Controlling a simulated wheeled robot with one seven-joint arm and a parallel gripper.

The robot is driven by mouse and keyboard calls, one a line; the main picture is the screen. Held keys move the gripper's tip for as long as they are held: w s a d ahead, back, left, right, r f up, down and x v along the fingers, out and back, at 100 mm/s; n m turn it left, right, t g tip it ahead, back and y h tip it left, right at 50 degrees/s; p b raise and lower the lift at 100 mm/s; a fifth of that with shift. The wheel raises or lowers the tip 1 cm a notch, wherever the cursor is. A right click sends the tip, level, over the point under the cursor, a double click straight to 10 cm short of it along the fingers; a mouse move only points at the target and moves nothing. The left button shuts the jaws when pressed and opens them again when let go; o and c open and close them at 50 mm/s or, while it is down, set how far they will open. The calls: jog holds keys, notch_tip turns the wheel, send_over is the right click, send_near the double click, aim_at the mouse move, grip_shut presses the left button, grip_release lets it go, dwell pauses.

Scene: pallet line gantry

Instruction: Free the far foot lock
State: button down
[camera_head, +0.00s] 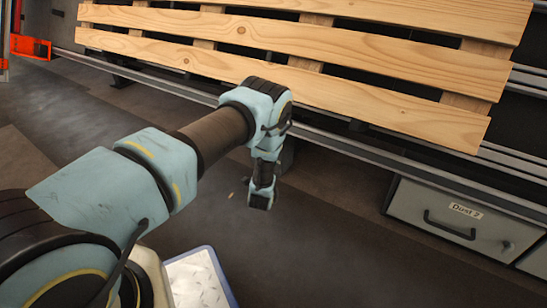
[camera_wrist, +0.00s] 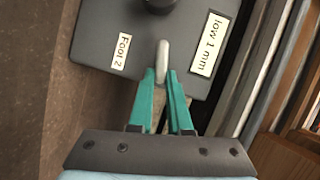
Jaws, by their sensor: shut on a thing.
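In the wrist view, a dark grey foot unit (camera_wrist: 105,22) carries a label reading "Foot 2" and another reading "low 1 mm". A pale, rounded lever (camera_wrist: 162,52) stands out from its face between the two labels. My gripper (camera_wrist: 161,78) has its two teal fingers closed on the lower end of this lever. In the head view my arm reaches down in front of the pallet's near edge; the foot and fingertips are hidden there.
A slatted wooden pallet (camera_head: 330,52) lies on metal rails above my arm in the head view. A grey drawer (camera_head: 452,205) labelled "Drawer 2" or similar is at right. A white blue-edged tray (camera_head: 200,280) lies low in front. Brown floor (camera_head: 320,250) is open between.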

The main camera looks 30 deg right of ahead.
jog(key=shift+f+m+t+h+b, duration=0.3)
jog(key=shift+m+t+h+b, duration=0.15)
jog(key=shift+m, duration=0.65)
jog(key=shift+y, duration=0.25)
jog(key=c, duration=0.9)
grip_release()
jog(key=shift+o, duration=0.2)
jog(key=p+v, duration=0.4)
jog(key=v, duration=0.7)
jog(key=shift+w+f, duration=0.1)
jog(key=shift+w, duration=0.05)
